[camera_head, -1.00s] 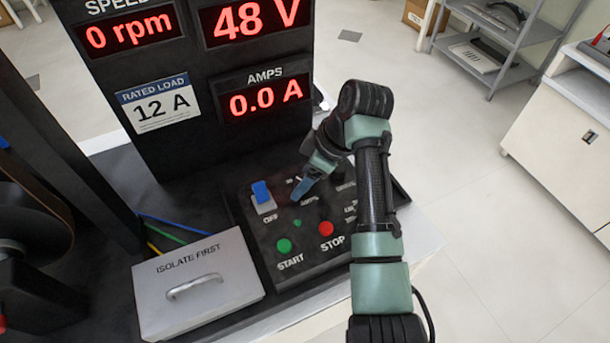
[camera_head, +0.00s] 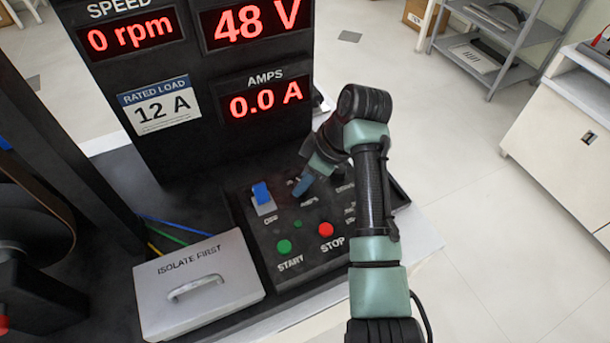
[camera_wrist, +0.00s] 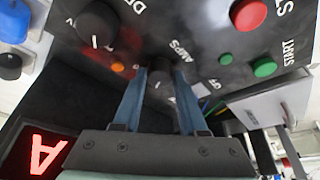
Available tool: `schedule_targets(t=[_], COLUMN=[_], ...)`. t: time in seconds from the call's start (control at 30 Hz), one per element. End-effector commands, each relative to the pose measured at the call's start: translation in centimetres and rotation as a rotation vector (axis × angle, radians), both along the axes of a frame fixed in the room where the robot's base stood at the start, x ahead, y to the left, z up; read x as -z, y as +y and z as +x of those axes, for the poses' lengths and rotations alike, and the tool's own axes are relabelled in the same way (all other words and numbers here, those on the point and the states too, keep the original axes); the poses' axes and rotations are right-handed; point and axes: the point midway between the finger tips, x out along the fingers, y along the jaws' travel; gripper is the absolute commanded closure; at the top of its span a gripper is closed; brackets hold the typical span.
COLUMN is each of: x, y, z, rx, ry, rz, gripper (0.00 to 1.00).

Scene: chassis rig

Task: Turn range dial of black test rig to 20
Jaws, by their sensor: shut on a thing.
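The black test rig's control panel (camera_head: 258,230) lies below its red displays in the head view. My gripper (camera_head: 299,191) points down at the panel's upper middle, right of the blue switch. In the wrist view my gripper's two blue fingers (camera_wrist: 160,88) stand on either side of a small black dial (camera_wrist: 160,80) and are shut on it. The lettering AMPS is beside this dial. Its scale and pointer setting cannot be read. In the head view the gripper hides the dial.
A blue switch lever (camera_head: 261,192), a green START button (camera_head: 284,247) and a red STOP button (camera_head: 326,229) are near the gripper. Another black knob (camera_wrist: 97,25) is beside the held dial. A grey ISOLATE FIRST box (camera_head: 205,270) stands left of the panel. The amps display (camera_head: 266,100) reads 0.0 A.

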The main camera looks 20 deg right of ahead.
Motion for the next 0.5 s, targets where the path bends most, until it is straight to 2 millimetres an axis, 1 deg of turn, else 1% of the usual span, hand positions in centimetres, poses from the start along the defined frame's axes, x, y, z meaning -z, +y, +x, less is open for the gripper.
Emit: schedule_targets(t=[0.03, 0.27, 0.5], x=[-0.34, -0.60, -0.65], y=[0.08, 0.21, 0.40], z=[0.00, -0.10, -0.18], rx=[0.017, 0.164, 0.384], ry=[-0.002, 0.000, 0.001], rz=[0.001, 0.003, 0.002], gripper=[1.00, 1.00, 1.00])
